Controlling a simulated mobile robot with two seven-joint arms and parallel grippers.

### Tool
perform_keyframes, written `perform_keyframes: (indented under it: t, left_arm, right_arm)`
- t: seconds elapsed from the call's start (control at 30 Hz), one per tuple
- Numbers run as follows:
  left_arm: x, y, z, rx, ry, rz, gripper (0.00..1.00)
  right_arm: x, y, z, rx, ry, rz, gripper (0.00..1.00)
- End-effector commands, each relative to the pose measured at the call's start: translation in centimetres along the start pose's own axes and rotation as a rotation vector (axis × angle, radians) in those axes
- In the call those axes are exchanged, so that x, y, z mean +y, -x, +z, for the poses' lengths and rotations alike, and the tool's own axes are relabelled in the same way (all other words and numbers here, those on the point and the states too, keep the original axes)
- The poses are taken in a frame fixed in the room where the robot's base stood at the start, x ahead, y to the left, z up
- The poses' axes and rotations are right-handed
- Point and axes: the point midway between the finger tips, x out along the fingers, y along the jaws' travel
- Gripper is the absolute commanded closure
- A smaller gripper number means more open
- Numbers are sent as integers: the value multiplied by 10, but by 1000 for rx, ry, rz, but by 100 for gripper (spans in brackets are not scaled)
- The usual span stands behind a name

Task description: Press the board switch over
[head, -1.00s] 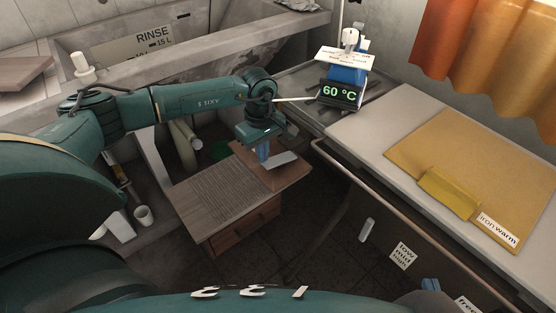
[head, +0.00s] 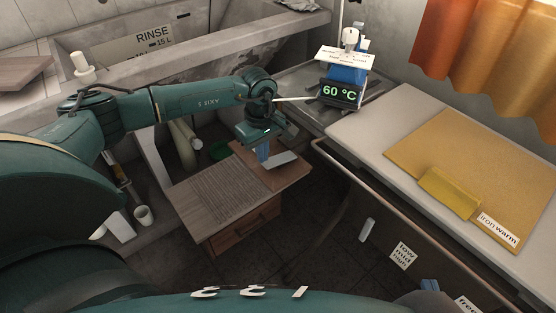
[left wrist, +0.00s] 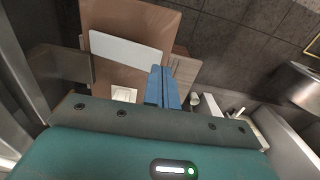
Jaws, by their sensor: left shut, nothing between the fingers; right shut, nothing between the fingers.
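A brown board (head: 266,178) rests on a small wooden cabinet. It shows larger in the left wrist view (left wrist: 105,72), with a pale blank plate (left wrist: 125,52) and a small whitish square switch (left wrist: 124,94), partly cut off by my wrist housing. In the head view the pale plate (head: 281,158) shows, while the switch is hidden behind my gripper. My left gripper (head: 263,155) points down over the board, its blue fingers (left wrist: 162,90) shut and empty, to the right of the switch in the wrist view. I cannot tell whether it touches. My right gripper (head: 430,285) shows only its blue fingertips at the bottom right.
The slatted cabinet top (head: 212,193) is clear. A concrete washtub (head: 165,52) runs behind my left arm. A blue device with a 60 °C display (head: 341,94) stands at the back. A pale table with a yellow mat (head: 480,150) is on the right. A white cup (head: 143,215) stands at left.

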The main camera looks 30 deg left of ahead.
Motion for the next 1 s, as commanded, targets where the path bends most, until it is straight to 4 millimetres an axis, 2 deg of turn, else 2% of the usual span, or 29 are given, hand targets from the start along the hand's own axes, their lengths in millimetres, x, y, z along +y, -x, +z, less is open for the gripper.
perform_keyframes:
  t: [1.0]
  left_arm:
    - [0, -22, 0, 0, -1, 0, 100]
  right_arm:
    - [-1, -4, 14, 3, 2, 1, 100]
